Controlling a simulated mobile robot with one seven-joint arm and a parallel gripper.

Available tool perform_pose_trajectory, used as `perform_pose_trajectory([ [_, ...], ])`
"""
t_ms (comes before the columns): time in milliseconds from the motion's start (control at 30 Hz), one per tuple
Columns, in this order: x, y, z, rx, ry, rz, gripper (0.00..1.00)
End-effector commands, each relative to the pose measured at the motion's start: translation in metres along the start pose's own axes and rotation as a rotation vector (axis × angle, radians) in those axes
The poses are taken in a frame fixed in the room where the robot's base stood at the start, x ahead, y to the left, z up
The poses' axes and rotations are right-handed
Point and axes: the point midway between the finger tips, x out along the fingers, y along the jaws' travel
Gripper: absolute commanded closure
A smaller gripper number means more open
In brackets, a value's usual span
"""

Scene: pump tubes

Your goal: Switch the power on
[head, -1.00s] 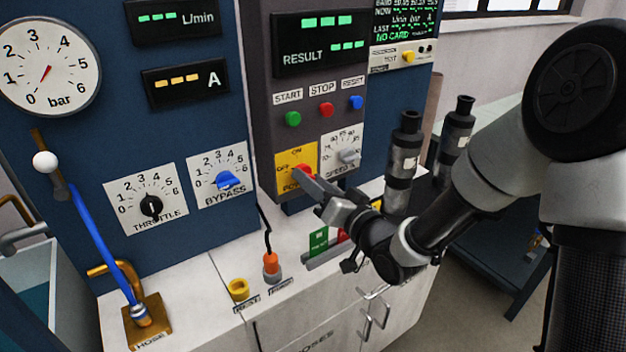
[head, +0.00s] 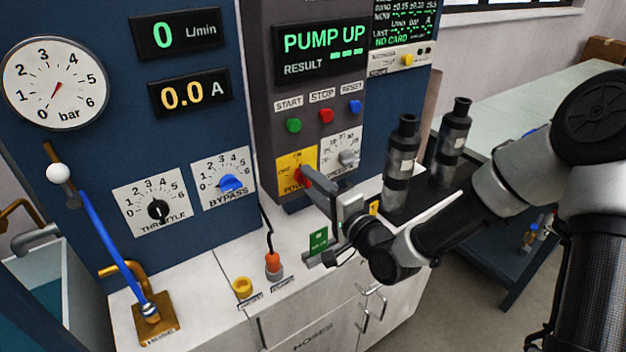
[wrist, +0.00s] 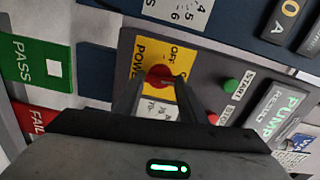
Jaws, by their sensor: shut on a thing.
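The power switch is a red knob (head: 305,174) on a yellow plate (head: 286,160) marked ON, OFF and POWER, low on the grey control panel. In the wrist view the red knob (wrist: 159,79) sits between the two fingers. My gripper (head: 308,180) is shut on the knob, and in the wrist view its fingertips (wrist: 158,84) lie on either side of it. The fingers hide part of the knob, so its exact pointing direction is hard to read. The display (head: 321,43) is lit and reads PUMP UP; the other readouts show 0 L/min and 0.0 A.
The speed dial (head: 347,158) is close right of the knob. Green START, red STOP and blue RESET buttons (head: 325,115) sit above. The bypass dial (head: 230,184) is to the left.

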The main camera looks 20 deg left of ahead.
Motion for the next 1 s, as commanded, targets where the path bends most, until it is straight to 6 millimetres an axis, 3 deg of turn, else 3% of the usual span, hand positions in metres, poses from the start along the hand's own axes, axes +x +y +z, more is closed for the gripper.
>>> perform_pose_trajectory([
  [300,0.0009,-0.0023,-0.0015,0.105,0.003,-0.005,0.85],
  [800,0.0011,-0.0022,-0.001,0.122,0.002,-0.006,0.85],
  [833,0.0011,-0.0022,-0.001,0.122,0.002,-0.006,0.61],
  [933,0.001,-0.0019,-0.0008,0.122,0.001,-0.005,0.44],
  [1000,0.0008,-0.0015,-0.0006,0.122,0.001,-0.004,0.44],
])
